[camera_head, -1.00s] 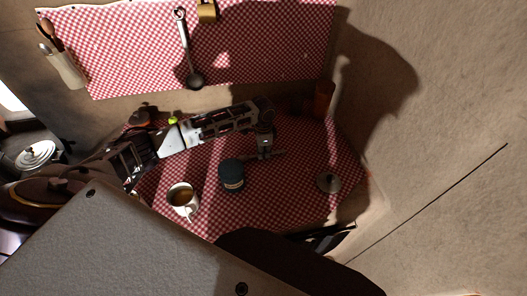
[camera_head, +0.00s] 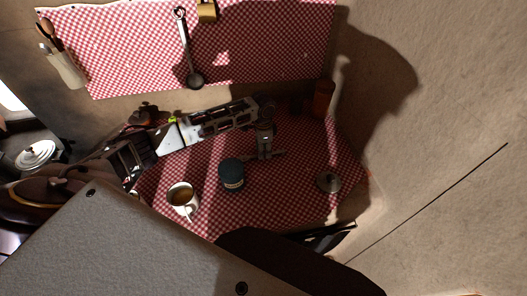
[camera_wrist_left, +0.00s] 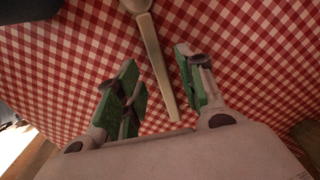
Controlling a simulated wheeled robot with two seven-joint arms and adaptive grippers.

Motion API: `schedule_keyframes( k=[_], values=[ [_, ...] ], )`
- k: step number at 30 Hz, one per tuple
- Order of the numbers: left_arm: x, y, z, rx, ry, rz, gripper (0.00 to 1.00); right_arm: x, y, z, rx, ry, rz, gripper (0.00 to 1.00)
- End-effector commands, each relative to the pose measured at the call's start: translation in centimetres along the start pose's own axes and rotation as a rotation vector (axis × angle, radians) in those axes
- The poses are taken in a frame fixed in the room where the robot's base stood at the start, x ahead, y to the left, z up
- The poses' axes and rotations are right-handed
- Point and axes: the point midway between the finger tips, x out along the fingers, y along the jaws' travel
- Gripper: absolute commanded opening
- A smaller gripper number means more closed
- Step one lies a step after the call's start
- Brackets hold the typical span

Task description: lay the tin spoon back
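The tin spoon (camera_wrist_left: 160,72) lies on the red-and-white checkered cloth (camera_wrist_left: 235,45). In the left wrist view its pale handle runs between my fingers, and its bowl end is cut off at the top edge. My left gripper (camera_wrist_left: 156,57) is open, with green-padded fingers on either side of the handle and a gap to it. In the head view my left gripper (camera_head: 264,155) points down over the table, and part of the spoon (camera_head: 279,154) shows beside its fingertips. I do not make out my right gripper.
A dark blue tin (camera_head: 231,175) stands close to the gripper, with a cup of brown liquid (camera_head: 182,196) to its left. A round lid (camera_head: 328,183) and a reddish-brown container (camera_head: 323,98) are on the right. A ladle (camera_head: 187,50) hangs on the back wall.

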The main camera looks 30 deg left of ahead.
Motion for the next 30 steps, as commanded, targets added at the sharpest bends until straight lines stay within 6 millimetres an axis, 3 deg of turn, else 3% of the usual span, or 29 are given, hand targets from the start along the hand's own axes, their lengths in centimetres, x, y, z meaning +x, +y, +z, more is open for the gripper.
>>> schedule_keyframes(
  k=[18,30],
  values=[
    [-8.6,0.0,0.0,0.0,0.001,-0.001,0.39,0.0,-0.2,0.0,0.001,0.0,-0.002,0.4],
    [-10.6,0.0,0.0,-0.001,0.0,0.0,0.39,0.0,-0.2,0.0,0.001,0.0,-0.002,0.4]
  ],
)
